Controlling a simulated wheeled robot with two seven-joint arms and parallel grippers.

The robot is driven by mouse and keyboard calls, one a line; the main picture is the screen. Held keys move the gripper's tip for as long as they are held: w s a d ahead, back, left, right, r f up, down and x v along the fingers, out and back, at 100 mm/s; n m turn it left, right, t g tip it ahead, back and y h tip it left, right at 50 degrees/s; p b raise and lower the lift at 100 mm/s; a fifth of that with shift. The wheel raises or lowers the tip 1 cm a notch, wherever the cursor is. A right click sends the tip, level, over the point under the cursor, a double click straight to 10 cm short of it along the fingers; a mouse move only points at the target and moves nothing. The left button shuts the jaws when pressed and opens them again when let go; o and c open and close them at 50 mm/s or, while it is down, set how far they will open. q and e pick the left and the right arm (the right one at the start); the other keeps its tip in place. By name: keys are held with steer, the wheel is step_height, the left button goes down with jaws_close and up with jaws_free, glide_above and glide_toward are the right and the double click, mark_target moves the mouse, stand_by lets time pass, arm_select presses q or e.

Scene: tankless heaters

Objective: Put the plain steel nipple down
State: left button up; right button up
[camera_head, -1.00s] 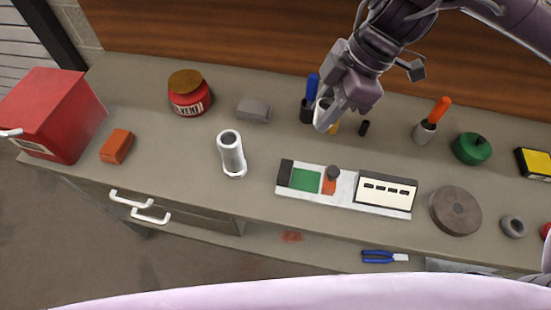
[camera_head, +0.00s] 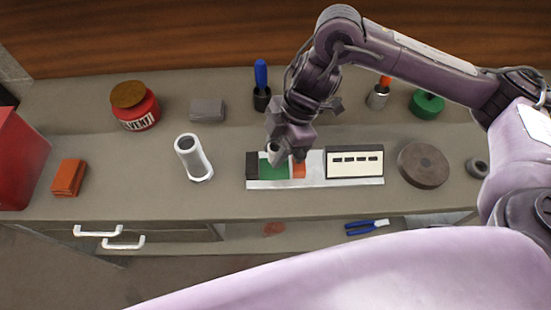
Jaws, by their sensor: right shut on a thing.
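My right gripper (camera_head: 284,153) is shut on the plain steel nipple (camera_head: 273,151), a short pale metal tube whose round open end shows between the fingers. The gripper and nipple are over the left part of a white board (camera_head: 310,183) with a green patch (camera_head: 271,172), a black block and an orange piece. The gripper partly covers this part of the board. I cannot tell whether the nipple touches it. My left gripper is out of view.
A white flanged tube (camera_head: 194,158) stands left of the board. A solvent jar (camera_head: 135,106), grey block (camera_head: 208,110), orange block (camera_head: 69,177) and red box (camera_head: 15,160) are farther left. A brown disc (camera_head: 423,165) lies right. Bare bench lies between tube and board.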

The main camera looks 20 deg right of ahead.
step_height(320, 180, down, 4)
steer(key=shift+f, duration=0.1)
stand_by(0.4)
steer(key=o, duration=1)
steer(key=shift+r, duration=0.2)
steer(key=shift+w+d+r, duration=0.1)
steer(key=shift+d+r, duration=0.05)
steer(key=shift+r, duration=0.2)
steer(key=p+v, duration=0.1)
steer(key=v, duration=1)
